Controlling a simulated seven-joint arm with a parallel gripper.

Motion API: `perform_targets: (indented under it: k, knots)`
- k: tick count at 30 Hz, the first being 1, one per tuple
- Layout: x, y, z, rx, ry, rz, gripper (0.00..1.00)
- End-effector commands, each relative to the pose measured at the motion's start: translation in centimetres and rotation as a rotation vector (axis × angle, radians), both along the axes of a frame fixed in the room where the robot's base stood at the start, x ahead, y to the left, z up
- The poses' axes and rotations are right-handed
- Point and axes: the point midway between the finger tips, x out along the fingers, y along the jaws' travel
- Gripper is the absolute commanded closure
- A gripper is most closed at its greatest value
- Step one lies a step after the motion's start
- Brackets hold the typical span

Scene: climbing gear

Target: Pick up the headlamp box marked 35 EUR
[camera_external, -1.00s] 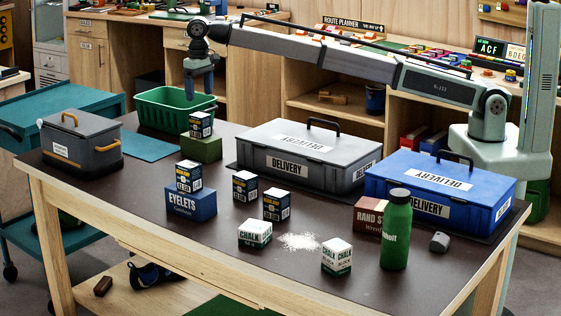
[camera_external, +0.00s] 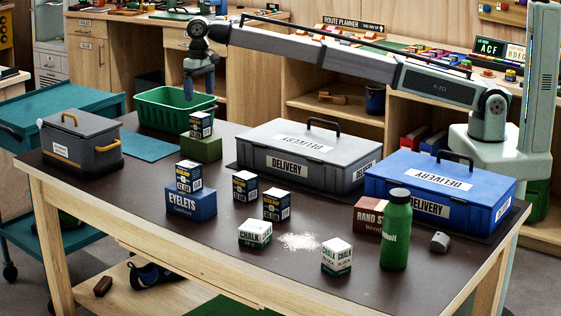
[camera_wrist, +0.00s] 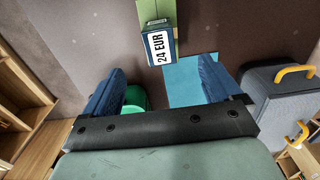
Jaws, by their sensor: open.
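Several small dark headlamp boxes stand on the table. One box (camera_external: 200,125) sits on a green block (camera_external: 201,148); in the wrist view this box (camera_wrist: 160,45) shows a "24 EUR" label. Another box (camera_external: 188,177) sits on the blue EYELETS box (camera_external: 191,204). Two more, a left one (camera_external: 245,187) and a right one (camera_external: 277,205), stand on the tabletop. The prices on these three are too small to read surely. My gripper (camera_external: 199,96) is open and empty, above the table's far side; its two blue fingers (camera_wrist: 161,72) are spread apart in the wrist view.
A green bin (camera_external: 175,108) stands below and behind my gripper. A grey cooler (camera_external: 80,142) is at left. Grey (camera_external: 290,163) and blue (camera_external: 450,200) delivery cases fill the back right. Chalk boxes (camera_external: 255,233) and a green bottle (camera_external: 396,230) stand near the front.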

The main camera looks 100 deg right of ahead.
Motion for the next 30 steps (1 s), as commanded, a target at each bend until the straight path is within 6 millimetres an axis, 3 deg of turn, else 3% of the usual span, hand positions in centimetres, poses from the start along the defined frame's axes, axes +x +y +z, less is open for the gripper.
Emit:
perform_targets:
  k: [5,8,11,17,21,24,30]
  knots:
    - [0.1,0.5,0.0,0.0,0.0,0.005,0.08]
    - [0.3,2.6,0.0,0.0,0.0,0.027,0.08]
    - [0.5,6.8,-0.1,0.001,0.001,0.071,0.08]
    - [-1.0,18.2,-0.8,0.001,0.005,0.19,0.08]
    - [-4.4,25.7,-1.7,0.001,0.008,0.274,0.08]
    - [-7.4,30.2,-2.3,0.008,0.011,0.329,0.08]
    - [-12.9,36.6,-3.6,0.028,-0.005,0.416,0.08]
